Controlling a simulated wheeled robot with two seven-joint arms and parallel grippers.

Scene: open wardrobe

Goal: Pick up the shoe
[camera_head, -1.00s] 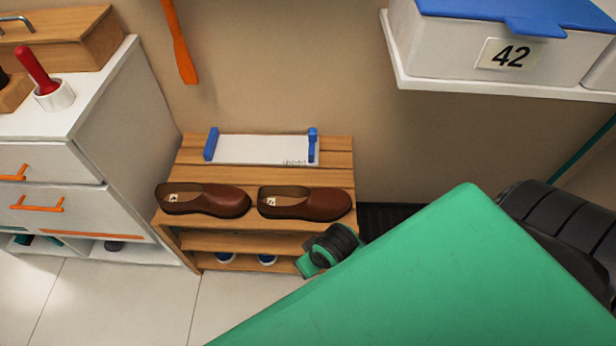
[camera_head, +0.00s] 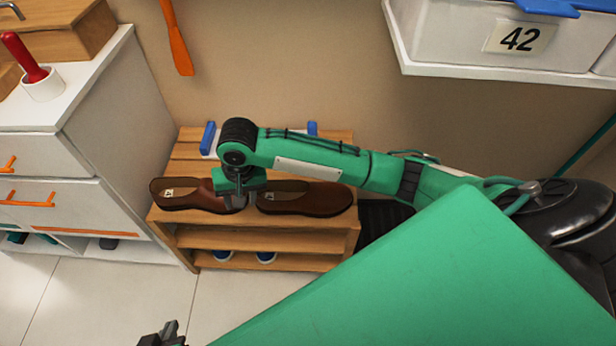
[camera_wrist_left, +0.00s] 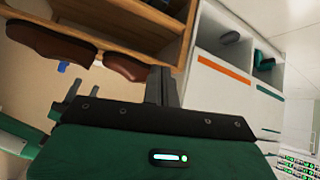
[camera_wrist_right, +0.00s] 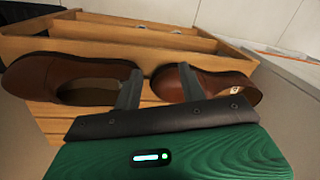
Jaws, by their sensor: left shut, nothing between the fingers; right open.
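Two brown shoes stand side by side on the top of the wooden rack: the left shoe (camera_head: 182,193) and the right shoe (camera_head: 305,197). My right gripper (camera_head: 240,202) is over the gap between them, fingers pointing down. In the right wrist view its fingers (camera_wrist_right: 160,82) are apart, one by the heel end of the right shoe (camera_wrist_right: 60,77), the other by the toe of the left shoe (camera_wrist_right: 222,88). Contact cannot be told. Nothing is seen held. My left gripper (camera_head: 163,336) is low at the bottom edge, shut and empty, away from the shoes.
The wooden rack (camera_head: 262,241) has blue-and-white shoes below. A white-and-blue item behind the shoes is partly hidden by my right arm. A white cabinet (camera_head: 120,120) stands close on the left. A shelf with box 42 (camera_head: 470,35) overhangs at upper right. Floor in front is clear.

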